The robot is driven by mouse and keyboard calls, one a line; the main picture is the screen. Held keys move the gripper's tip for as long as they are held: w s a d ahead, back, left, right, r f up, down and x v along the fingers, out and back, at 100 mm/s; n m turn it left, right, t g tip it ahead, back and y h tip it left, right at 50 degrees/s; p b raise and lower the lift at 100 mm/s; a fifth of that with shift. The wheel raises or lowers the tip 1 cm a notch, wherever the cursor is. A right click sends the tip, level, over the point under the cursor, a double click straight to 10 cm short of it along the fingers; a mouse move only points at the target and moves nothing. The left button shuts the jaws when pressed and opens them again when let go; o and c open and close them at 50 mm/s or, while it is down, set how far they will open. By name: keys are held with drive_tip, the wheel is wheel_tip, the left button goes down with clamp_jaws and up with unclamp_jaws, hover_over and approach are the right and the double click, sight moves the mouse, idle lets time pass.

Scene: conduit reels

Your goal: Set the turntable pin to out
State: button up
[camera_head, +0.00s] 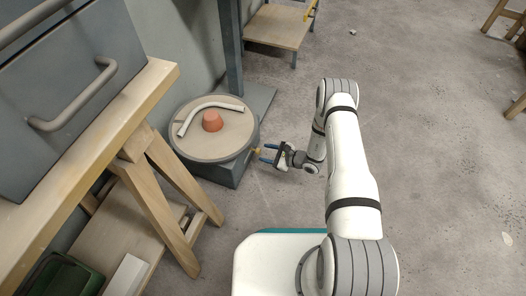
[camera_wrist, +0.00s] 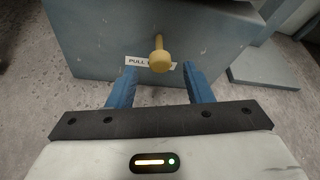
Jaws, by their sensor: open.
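The turntable (camera_head: 222,143) is a round brownish disc with a dark rim on a grey-blue base (camera_wrist: 90,45). The turntable pin (camera_wrist: 160,57) is a yellow knob on a short shaft, sticking out of the base's side face. It also shows in the head view (camera_head: 257,152) beside the fingertips. A white label (camera_wrist: 135,61) reading "PULL" sits behind the knob, which hides the rest of its words. My gripper (camera_wrist: 160,85) is open, with blue fingers on either side of the knob's line. The knob appears between or just beyond the fingertips, with visible gaps on both sides.
On the disc lie an orange-red cone-like piece (camera_head: 212,121) and a bent pale conduit (camera_head: 205,108). A wooden trestle bench (camera_head: 150,190) stands at the left, close to the turntable. A grey post (camera_head: 231,50) rises behind.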

drive_tip(key=p+v, duration=0.1)
drive_tip(key=v, duration=0.4)
drive_tip(key=shift+s+d, duration=0.1)
idle(0.3)
drive_tip(key=s+a+r+n+g+h+p, duration=0.15)
drive_tip(key=r+n+g+p, duration=0.5)
drive_tip(key=r, duration=1.55)
drive_tip(key=s+a+r+n+g+p, duration=0.15)
drive_tip(key=r+n+p, duration=0.5)
drive_tip(key=r, duration=1.55)
drive_tip(key=s+d+r+n+t+h+p, duration=0.1)
drive_tip(key=s+d+r+n+h+p, duration=0.1)
drive_tip(key=s+r+p, duration=0.5)
drive_tip(key=s+d+r+n+t+h+p, duration=0.2)
drive_tip(key=s+d+r+h+p, duration=0.3)
drive_tip(key=r, duration=1.5)
drive_tip(key=s+d+r+n+t+h+p, duration=0.1)
drive_tip(key=s+d+r+p, duration=0.4)
drive_tip(key=s+r+p, duration=0.5)
wheel_tip(320, 180, up, 4)
drive_tip(key=n+h, duration=0.1)
drive_tip(key=h, duration=0.1)
drive_tip(key=shift+s+d+r+n+h, duration=0.2)
drive_tip(key=shift+s+d+n+h, duration=0.1)
drive_tip(key=shift+s+d+h, duration=0.05)
